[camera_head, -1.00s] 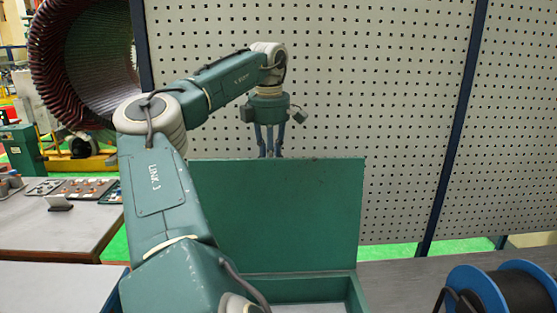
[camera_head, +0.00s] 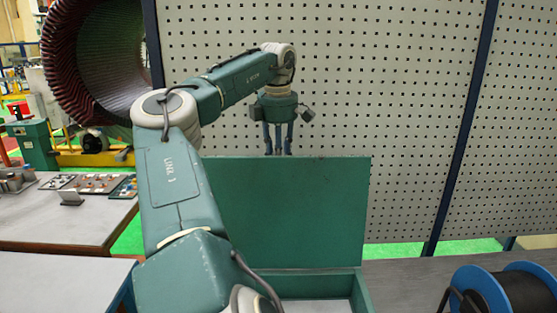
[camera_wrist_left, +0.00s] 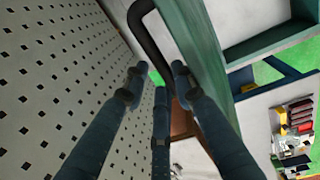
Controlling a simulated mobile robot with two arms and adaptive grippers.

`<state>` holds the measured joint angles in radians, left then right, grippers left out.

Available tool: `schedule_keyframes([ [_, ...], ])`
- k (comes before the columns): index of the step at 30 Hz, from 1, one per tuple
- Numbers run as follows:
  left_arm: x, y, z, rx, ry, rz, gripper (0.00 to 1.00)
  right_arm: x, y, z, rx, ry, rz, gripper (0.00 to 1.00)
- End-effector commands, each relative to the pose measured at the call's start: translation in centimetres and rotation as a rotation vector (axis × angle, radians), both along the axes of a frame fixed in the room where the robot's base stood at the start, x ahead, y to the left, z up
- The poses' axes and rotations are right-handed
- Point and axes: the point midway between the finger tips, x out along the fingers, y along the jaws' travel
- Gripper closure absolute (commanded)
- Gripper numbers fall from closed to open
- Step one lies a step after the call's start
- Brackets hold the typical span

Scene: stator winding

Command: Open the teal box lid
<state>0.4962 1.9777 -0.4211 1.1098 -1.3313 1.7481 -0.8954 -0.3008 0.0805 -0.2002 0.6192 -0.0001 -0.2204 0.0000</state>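The teal box (camera_head: 310,283) stands on the table at the bottom centre of the head view, its front left hidden by my arm. Its teal lid (camera_head: 290,215) stands upright at the back, and part of the pale interior shows. My left gripper (camera_head: 278,152) points down at the lid's top edge; its fingertips end there, partly hidden. In the left wrist view its fingers (camera_wrist_left: 158,85) are spread apart beside the lid (camera_wrist_left: 205,50). A dark curved bar (camera_wrist_left: 150,38), seemingly a handle, runs down among the fingers; contact is unclear. My right gripper is not in view.
A perforated panel wall (camera_head: 400,120) stands close behind the lid and gripper. A blue cable spool (camera_head: 490,285) sits at the lower right. A side table with small parts (camera_head: 85,210) is at the left.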

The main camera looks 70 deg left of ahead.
Motion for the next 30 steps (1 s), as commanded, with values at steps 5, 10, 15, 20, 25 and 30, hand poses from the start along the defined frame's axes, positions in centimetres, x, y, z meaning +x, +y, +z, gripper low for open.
schedule_keyframes([
  [5,0.1,0.0,-2.4,-0.011,0.034,-0.009,0.61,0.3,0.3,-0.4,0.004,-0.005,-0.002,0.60],
  [10,0.0,-0.2,-1.1,-0.007,0.031,-0.006,0.61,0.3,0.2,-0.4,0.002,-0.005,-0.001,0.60],
  [15,-0.4,-0.8,2.5,0.001,0.025,-0.001,0.61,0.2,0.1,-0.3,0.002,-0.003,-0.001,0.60],
  [20,-0.7,-1.6,6.9,0.012,0.011,0.003,0.61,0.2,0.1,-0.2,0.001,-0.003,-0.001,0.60],
  [25,-1.0,-2.4,10.5,0.016,0.003,0.001,0.61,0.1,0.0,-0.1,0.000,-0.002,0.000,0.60],
  [30,-1.2,-2.9,12.4,0.017,-0.002,0.002,0.61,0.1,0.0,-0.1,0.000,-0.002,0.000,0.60],
])
